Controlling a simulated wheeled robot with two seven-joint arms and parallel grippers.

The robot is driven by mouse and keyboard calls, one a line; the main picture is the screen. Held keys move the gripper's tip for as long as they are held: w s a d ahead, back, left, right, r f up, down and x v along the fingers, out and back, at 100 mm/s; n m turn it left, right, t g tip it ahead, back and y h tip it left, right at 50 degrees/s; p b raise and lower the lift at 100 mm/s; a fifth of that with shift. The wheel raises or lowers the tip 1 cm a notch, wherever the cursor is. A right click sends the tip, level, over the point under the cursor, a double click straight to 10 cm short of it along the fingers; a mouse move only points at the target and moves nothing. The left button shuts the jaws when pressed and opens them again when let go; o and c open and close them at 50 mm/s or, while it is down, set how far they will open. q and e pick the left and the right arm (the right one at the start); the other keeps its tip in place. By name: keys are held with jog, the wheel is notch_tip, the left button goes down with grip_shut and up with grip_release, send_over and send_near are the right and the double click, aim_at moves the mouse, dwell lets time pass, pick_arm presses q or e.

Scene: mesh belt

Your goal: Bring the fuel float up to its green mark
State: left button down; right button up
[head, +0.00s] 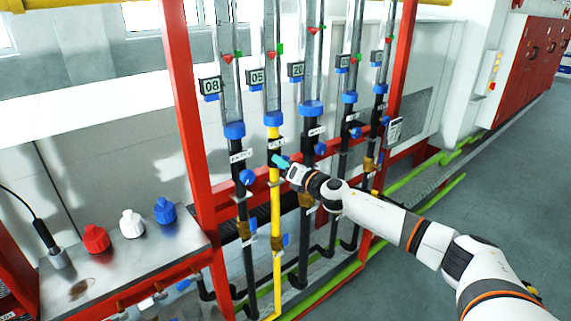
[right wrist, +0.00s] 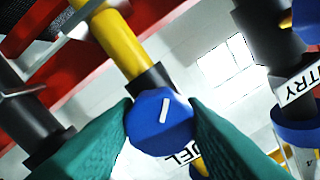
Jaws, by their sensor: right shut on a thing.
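The fuel line is the yellow pipe (head: 275,205), second from the left in the head view, below a clear tube (head: 271,95). Its red float (head: 270,58) sits slightly below the green mark (head: 280,48) on that tube. A display (head: 257,78) beside it reads 05. My right gripper (head: 281,160) is at the fuel valve under the blue collar. In the right wrist view its teal fingers (right wrist: 161,122) are shut on the blue knob (right wrist: 158,128), whose white line is slightly tilted. The fuel label (right wrist: 186,156) is partly hidden behind the knob. My left gripper is not in view.
Other clear tubes with black pipes stand close on both sides, including the leftmost pipe (head: 240,205) with its own blue knob (head: 247,177). A red frame post (head: 185,110) stands at the left. A metal bench (head: 135,255) carries red, white and blue caps.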

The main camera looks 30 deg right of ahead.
jog(key=shift+f, duration=0.1)
jog(key=o, duration=1)
jog(key=shift+s, duration=0.1)
jog(key=s+b, duration=0.6)
jog(key=s, duration=0.5)
jog(key=shift+s+d, duration=0.35)
jog(key=shift+d, duration=0.05)
jog(key=shift+d, duration=0.1)
